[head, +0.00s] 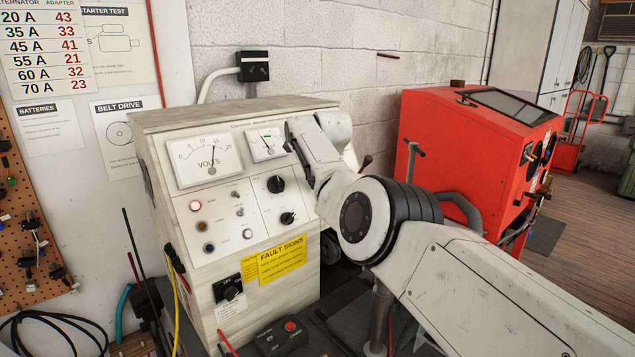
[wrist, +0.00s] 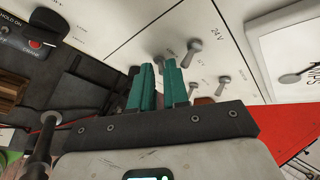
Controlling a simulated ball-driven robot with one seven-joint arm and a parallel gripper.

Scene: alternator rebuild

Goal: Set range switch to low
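The cream test bench (head: 235,105) has a sloped control panel with two meters, black knobs (head: 275,184) and small metal toggle switches (head: 239,210). I cannot read which control is the range switch. In the wrist view, metal toggle levers (wrist: 191,49) and (wrist: 223,86) stand on the panel beyond my fingers, one near a "24 V" label. My gripper (head: 300,152) is at the upper right of the panel, beside the small meter. Its teal fingers (wrist: 159,66) are slightly apart, with a narrow gap and nothing clearly held. Whether they touch a lever cannot be told.
A yellow fault-signs label (head: 282,260) and a black rotary switch (head: 228,289) are on the lower front. A small box with a red button (head: 290,326) lies in front. A red machine (head: 470,140) stands to the right. Cables hang at the left.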

